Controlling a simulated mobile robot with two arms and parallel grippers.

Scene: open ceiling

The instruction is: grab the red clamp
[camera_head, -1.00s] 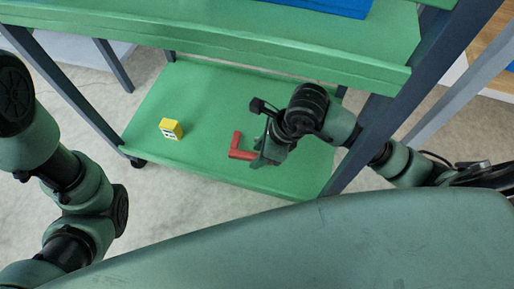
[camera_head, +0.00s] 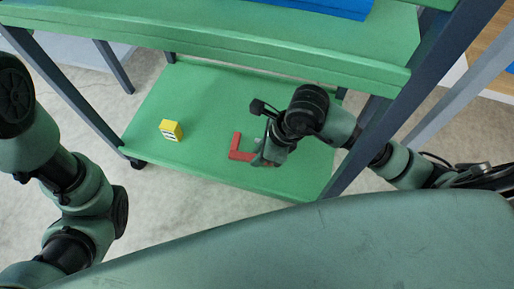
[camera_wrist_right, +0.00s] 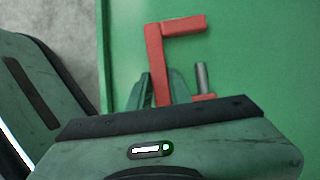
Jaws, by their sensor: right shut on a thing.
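The red clamp (camera_head: 242,154) is at the lower green shelf, right of the yellow block. In the right wrist view the clamp (camera_wrist_right: 156,55) shows its red L-shaped frame and a grey screw rod beside it. My right gripper (camera_head: 262,160) reaches down from the right and is shut on the clamp. In the right wrist view its fingers (camera_wrist_right: 162,92) close around the red bar, and their lower part is hidden by the gripper body. I cannot tell whether the clamp still touches the shelf. My left arm shows at the left edge, but its gripper is out of view.
A yellow block (camera_head: 171,130) with a dark-and-white marking sits on the lower green shelf (camera_head: 205,90). The upper green shelf (camera_head: 240,45) overhangs it and carries a blue object (camera_head: 325,6). A dark cart post (camera_head: 405,105) stands close to my right arm.

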